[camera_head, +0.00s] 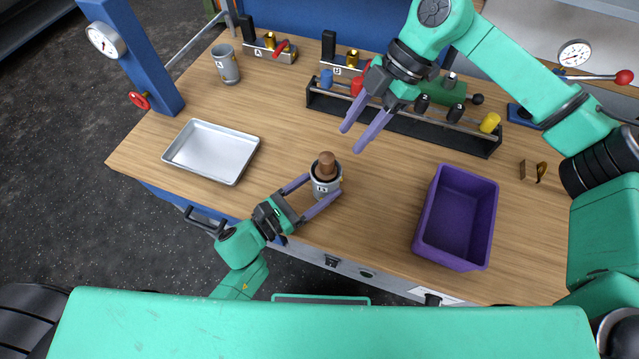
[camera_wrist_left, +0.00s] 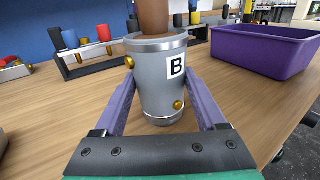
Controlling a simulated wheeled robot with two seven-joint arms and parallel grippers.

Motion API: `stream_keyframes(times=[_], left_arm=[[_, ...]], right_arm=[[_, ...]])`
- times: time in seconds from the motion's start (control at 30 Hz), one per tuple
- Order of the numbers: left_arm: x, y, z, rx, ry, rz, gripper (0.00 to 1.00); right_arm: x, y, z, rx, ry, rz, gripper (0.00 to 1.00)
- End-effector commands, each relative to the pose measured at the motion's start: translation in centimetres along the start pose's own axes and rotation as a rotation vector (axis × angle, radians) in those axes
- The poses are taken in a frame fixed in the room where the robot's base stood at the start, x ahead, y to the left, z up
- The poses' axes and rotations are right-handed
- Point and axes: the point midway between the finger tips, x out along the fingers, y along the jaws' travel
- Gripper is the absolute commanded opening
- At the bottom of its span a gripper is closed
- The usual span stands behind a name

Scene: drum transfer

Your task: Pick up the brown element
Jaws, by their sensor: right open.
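The brown element (camera_head: 327,163) is a cylinder standing upright in a grey cup (camera_head: 324,188) on the wooden table. Its lower part is hidden inside the cup. In the left wrist view the cup (camera_wrist_left: 160,95) bears a B label, and the brown element (camera_wrist_left: 153,16) is cut off by the top edge. My left gripper (camera_head: 323,185) is shut on the cup, one finger on each side. My right gripper (camera_head: 352,139) is open and empty, above and to the right of the brown element, pointing down-left.
A purple bin (camera_head: 433,217) stands at the right, and a silver tray (camera_head: 172,152) lies at the left. A black rack (camera_head: 400,122) with coloured cylinders lies behind my right gripper. Another grey cup (camera_head: 229,68) stands at the back left, near a blue post (camera_head: 135,50).

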Motion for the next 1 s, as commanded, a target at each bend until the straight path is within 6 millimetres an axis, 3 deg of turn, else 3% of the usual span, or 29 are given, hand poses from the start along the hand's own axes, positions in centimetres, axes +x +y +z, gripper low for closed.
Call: stream_keyframes(times=[0.03,0.07,0.1,0.23,0.5,0.63,0.77,1.0], left_arm=[[0.0,0.0,0.0,0.000,0.000,0.000,0.00],[0.0,0.0,0.0,0.000,0.000,0.000,0.00],[0.0,0.0,0.0,0.000,0.000,0.000,0.00],[0.0,0.0,0.0,0.001,0.000,0.000,0.00],[0.0,0.0,0.0,0.001,0.001,0.000,0.00],[0.0,0.0,0.0,0.001,0.001,0.000,0.00],[0.0,0.0,-0.1,0.000,0.001,0.000,0.00],[0.0,0.0,0.0,0.000,0.000,0.000,0.00]], right_arm=[[0.0,0.0,0.0,0.000,0.000,0.000,0.50],[0.0,0.0,0.0,0.000,0.000,0.000,0.58],[0.0,0.0,-0.1,-0.008,-0.002,-0.001,0.72],[-0.2,0.1,-1.2,-0.188,-0.045,-0.019,0.72],[-1.3,-0.2,-6.1,-1.181,-0.286,-0.234,0.72],[-2.0,-0.3,-7.4,-1.509,-0.359,-0.362,0.72],[-1.7,-0.3,-7.5,-1.624,-0.380,-0.417,0.72],[2.8,-0.4,-5.1,-1.627,-0.376,-0.419,0.72]])
